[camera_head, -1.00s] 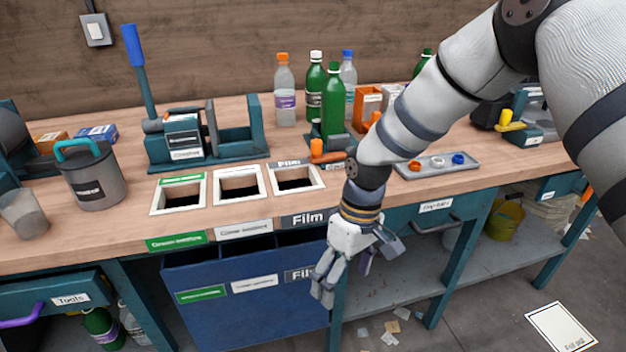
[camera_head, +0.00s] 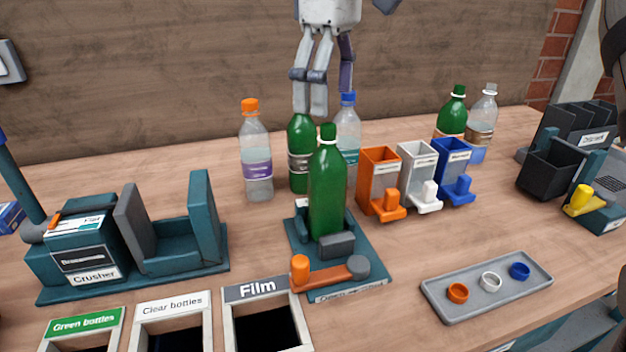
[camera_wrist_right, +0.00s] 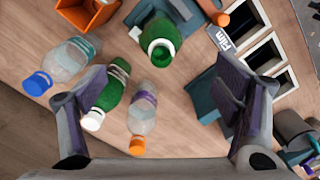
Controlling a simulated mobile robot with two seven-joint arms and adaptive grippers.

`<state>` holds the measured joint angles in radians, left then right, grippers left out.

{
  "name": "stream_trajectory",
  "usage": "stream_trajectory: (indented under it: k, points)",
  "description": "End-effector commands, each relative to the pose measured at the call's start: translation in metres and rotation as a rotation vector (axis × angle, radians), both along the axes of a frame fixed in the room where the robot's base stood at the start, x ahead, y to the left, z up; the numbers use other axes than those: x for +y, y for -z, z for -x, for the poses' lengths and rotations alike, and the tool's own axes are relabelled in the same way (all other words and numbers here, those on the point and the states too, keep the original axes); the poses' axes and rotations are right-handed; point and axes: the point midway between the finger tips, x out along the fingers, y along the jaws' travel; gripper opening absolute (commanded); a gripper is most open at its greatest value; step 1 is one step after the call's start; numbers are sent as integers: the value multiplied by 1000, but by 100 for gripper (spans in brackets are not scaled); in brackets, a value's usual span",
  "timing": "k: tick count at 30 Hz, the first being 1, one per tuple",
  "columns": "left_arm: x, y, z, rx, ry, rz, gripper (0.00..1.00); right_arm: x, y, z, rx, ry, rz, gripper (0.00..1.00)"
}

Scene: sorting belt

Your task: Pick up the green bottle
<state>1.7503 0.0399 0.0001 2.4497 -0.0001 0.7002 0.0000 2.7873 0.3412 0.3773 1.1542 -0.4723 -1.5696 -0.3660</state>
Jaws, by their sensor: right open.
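The green bottle (camera_head: 327,195) with a green cap stands upright in a teal fixture (camera_head: 345,262); it also shows in the right wrist view (camera_wrist_right: 160,40). Another green bottle (camera_head: 300,165) with a white cap stands behind it, partly hidden; in the wrist view (camera_wrist_right: 112,88) it lies beside the left-hand finger. A third green bottle (camera_head: 451,115) stands at the back right. My right gripper (camera_head: 322,98) is open and empty, pointing down above the white-capped green bottle. Its fingers (camera_wrist_right: 162,78) are spread wide. My left gripper is not in view.
Clear bottles with an orange cap (camera_head: 257,160) and a blue cap (camera_head: 347,135) flank the white-capped green bottle. Orange (camera_head: 379,180), white and blue holders stand to the right. A crusher (camera_head: 85,250) stands left. A cap tray (camera_head: 480,300) lies front right.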

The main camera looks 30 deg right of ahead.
Motion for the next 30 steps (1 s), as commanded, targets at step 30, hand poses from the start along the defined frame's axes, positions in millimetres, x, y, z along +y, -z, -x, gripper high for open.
stream_trajectory:
  k: [30]
  points:
    - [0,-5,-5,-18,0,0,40,-1,118,-7,1,-1,-1,56]
